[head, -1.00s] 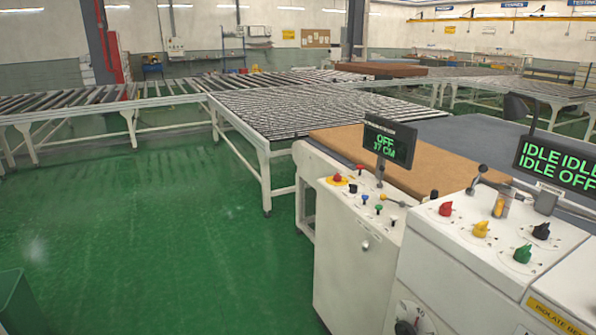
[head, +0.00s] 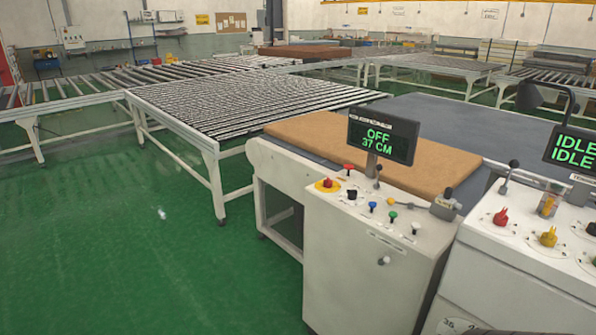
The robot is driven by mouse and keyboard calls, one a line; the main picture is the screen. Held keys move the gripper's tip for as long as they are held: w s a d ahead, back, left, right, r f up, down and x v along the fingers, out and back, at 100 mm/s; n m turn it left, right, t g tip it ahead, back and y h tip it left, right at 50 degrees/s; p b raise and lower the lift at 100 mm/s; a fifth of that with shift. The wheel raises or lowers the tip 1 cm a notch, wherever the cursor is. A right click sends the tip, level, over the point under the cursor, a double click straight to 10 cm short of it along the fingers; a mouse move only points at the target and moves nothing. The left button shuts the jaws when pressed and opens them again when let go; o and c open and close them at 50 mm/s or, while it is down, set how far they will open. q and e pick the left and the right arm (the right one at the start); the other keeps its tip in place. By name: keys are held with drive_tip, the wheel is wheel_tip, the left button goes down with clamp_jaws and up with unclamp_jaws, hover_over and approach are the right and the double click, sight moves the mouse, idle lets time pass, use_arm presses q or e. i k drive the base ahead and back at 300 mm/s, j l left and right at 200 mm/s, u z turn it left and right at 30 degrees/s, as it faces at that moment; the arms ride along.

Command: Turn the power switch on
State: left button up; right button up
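The near control console (head: 360,255) carries a display (head: 381,137) reading "OFF" and "37 CM". On its top are a red knob on a yellow disc (head: 327,185), a black knob (head: 352,194), and small blue (head: 372,206), green (head: 392,216) and white (head: 415,228) controls. A red button (head: 348,168) and a black-topped lever (head: 378,171) sit behind them. No label marks the power switch legibly, so I cannot tell which control it is. Neither of my grippers shows.
A second console (head: 515,265) at right has red and yellow knobs and a display (head: 575,150) reading "IDLE". A brown mattress (head: 390,165) lies behind the near console. A roller conveyor (head: 240,105) stands beyond. Green floor (head: 130,250) is open at left.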

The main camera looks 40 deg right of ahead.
sight(327, 184)
drive_tip(key=i+z, duration=0.3)
drive_tip(key=i, duration=0.35)
drive_tip(key=i+j+z, duration=0.25)
drive_tip(key=i, duration=0.4)
drive_tip(key=i+z, duration=0.7)
drive_tip(key=i+j+z, duration=0.15)
drive_tip(key=i+z, duration=0.2)
drive_tip(key=k, duration=0.05)
